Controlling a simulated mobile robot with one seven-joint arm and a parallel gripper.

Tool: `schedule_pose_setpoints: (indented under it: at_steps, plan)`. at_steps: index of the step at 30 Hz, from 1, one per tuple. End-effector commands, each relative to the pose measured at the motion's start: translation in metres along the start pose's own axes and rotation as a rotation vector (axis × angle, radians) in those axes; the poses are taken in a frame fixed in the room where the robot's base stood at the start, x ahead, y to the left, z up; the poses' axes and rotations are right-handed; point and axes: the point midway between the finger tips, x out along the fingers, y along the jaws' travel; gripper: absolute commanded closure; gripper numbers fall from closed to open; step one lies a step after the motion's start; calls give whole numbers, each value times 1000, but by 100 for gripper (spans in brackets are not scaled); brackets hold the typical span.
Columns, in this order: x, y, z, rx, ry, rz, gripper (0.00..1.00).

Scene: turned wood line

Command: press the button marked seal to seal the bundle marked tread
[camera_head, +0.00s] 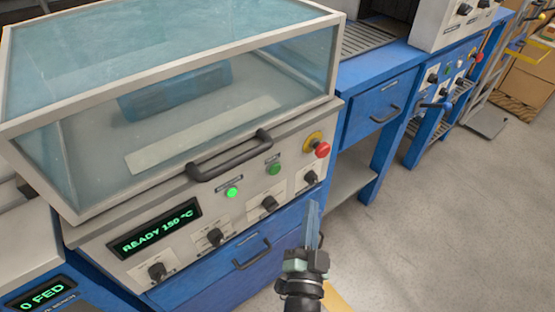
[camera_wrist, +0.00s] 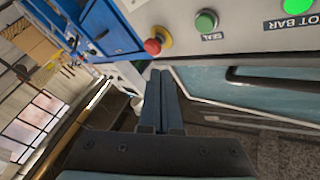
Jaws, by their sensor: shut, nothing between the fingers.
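The green seal button (camera_head: 274,169) is on the sloped front panel of the sealer, between a lit green light and a red stop button. In the wrist view the button (camera_wrist: 206,21) is above and right of my fingertips, with the label SEAL beside it. My gripper (camera_head: 314,205) is shut and empty, in front of the panel's right part and apart from the button. Its fingers also show in the wrist view (camera_wrist: 161,76). A blue block-like shape (camera_head: 175,92) shows through the clear lid; I cannot read a tread mark on it.
The red stop button (camera_head: 322,149) on its yellow base is close right of the seal button. The hot bar light (camera_head: 232,193) is lit. A display (camera_head: 155,228) reads READY 150 °C. The lid handle (camera_head: 230,157) juts out above the panel.

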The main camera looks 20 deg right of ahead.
Motion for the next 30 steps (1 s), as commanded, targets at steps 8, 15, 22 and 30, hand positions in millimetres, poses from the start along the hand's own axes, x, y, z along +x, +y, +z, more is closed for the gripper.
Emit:
schedule_pose_setpoints:
  at_steps: [8, 15, 22, 30]
  plan:
    - [3, -3, 2, 1, 0, -3, 100]
    - [22, -17, 14, 1, 0, -5, 100]
    - [44, -34, 32, 2, -1, -5, 100]
    - [60, -45, 43, 0, 0, -3, 100]
